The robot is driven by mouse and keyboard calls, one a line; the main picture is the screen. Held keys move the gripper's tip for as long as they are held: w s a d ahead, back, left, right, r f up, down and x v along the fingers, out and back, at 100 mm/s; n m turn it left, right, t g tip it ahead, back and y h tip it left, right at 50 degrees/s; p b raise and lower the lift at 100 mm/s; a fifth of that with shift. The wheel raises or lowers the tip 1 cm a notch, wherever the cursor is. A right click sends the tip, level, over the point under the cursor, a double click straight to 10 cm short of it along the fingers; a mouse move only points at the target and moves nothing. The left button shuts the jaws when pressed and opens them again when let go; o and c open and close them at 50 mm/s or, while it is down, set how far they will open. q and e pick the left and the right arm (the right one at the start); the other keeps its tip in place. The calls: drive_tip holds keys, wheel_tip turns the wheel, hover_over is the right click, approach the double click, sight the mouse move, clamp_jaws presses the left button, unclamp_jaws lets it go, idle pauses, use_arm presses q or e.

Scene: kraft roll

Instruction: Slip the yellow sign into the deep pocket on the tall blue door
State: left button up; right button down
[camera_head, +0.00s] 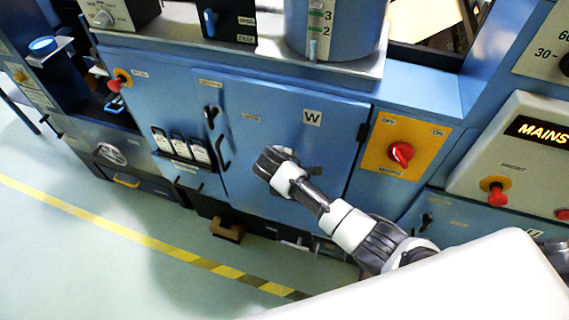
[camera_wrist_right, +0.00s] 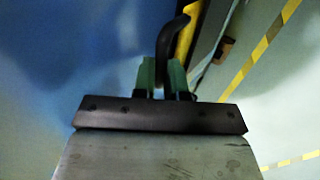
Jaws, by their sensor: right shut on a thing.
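The tall blue door (camera_head: 275,120) marked W is on the cabinet front in the head view and looks shut. My right gripper (camera_head: 262,162) is in front of it. In the right wrist view its fingers (camera_wrist_right: 162,78) are closed around a black curved piece (camera_wrist_right: 172,42). A yellow strip (camera_wrist_right: 187,32) shows just behind that piece. I cannot tell whether it is the yellow sign, and no separate sign shows in the head view. The deep pocket cannot be made out; my arm covers part of the door. My left gripper is not in view.
A yellow plate with a red switch (camera_head: 382,157) is right of the door. Black handles (camera_head: 222,150) sit near the door's left edge. Open floor lies in front.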

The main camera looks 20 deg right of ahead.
drive_tip(key=shift+f, duration=0.5)
drive_tip(key=c, duration=1.1)
unclamp_jaws()
drive_tip(key=shift+r, duration=0.1)
drive_tip(key=b+v, duration=0.1)
drive_tip(key=v, duration=0.9)
drive_tip(key=shift+s+a+r, duration=0.2)
drive_tip(key=shift+r, duration=0.05)
